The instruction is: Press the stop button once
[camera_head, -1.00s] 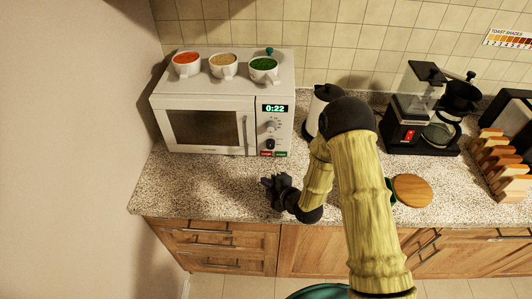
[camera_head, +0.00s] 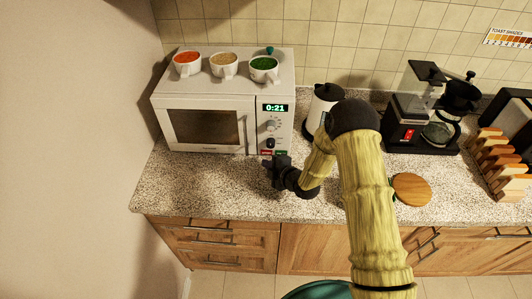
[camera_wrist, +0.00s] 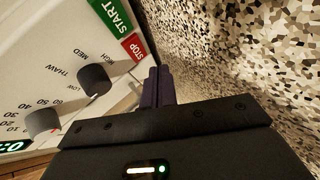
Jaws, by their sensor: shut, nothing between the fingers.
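The red stop button (camera_wrist: 132,47) is on the microwave's (camera_head: 165,105) control panel, beside the green start button (camera_wrist: 111,14). In the wrist view the word STOP is readable and the button is uncovered. In the head view the stop button (camera_head: 266,152) is a small red patch at the panel's bottom, just above my gripper (camera_head: 277,160). My gripper is shut and empty. In the wrist view its fingertips (camera_wrist: 158,72) are close beside the stop button, with a small gap in the picture. The microwave display (camera_head: 275,107) reads 0:21.
Two dials, one dark (camera_wrist: 95,79) and one grey (camera_wrist: 43,122), sit on the panel near my fingers. Three filled cups (camera_head: 224,66) stand on the microwave. A kettle (camera_head: 322,105) and coffee maker (camera_head: 408,125) stand right. The counter (camera_head: 200,190) in front is clear.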

